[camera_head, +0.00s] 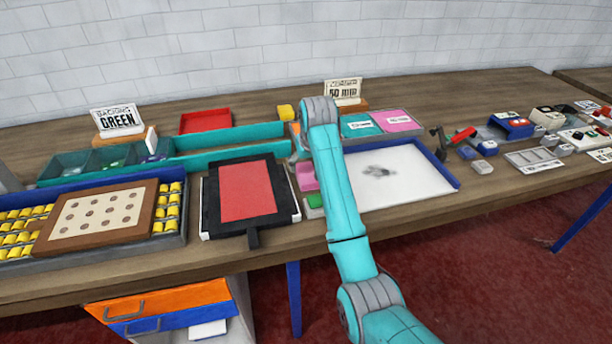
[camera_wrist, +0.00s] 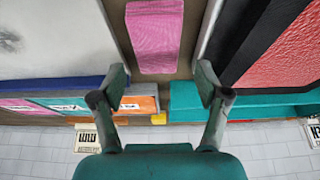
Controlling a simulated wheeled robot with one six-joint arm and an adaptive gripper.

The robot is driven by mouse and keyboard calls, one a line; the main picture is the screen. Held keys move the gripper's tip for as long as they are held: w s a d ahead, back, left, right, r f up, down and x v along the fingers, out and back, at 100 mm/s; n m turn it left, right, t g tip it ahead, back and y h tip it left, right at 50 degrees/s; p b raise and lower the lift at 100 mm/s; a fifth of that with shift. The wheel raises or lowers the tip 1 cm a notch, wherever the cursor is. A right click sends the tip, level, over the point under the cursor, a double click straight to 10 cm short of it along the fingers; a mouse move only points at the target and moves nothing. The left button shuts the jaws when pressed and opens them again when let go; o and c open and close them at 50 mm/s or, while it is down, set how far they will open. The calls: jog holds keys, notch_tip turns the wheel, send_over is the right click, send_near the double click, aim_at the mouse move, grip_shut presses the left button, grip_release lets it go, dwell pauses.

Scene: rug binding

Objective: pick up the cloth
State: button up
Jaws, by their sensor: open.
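A pink, finely ribbed piece that looks like the folded cloth (camera_wrist: 155,36) lies flat on the table in the wrist view. In the head view the pink cloth (camera_head: 306,177) shows just left of my arm, partly hidden by it. It lies between the white board and the black-framed red panel. My gripper (camera_wrist: 162,72) is open, its two fingers spread wide with nothing between them. In the wrist view the cloth is beyond the fingertips, roughly centred between them, and apart from them. In the head view my arm hides most of the gripper.
The black-framed red panel (camera_head: 245,193) is left of the cloth, and the blue-rimmed white board (camera_head: 410,180) is right. A green piece (camera_head: 315,201) lies in front of it. Teal rails (camera_head: 232,136), a yellow block (camera_head: 286,112) and a sign (camera_head: 344,89) stand behind.

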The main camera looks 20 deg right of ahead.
aim_at(306, 173)
jog(key=shift+x, duration=2.6)
jog(key=shift+d, duration=0.15)
jog(key=c, duration=0.9)
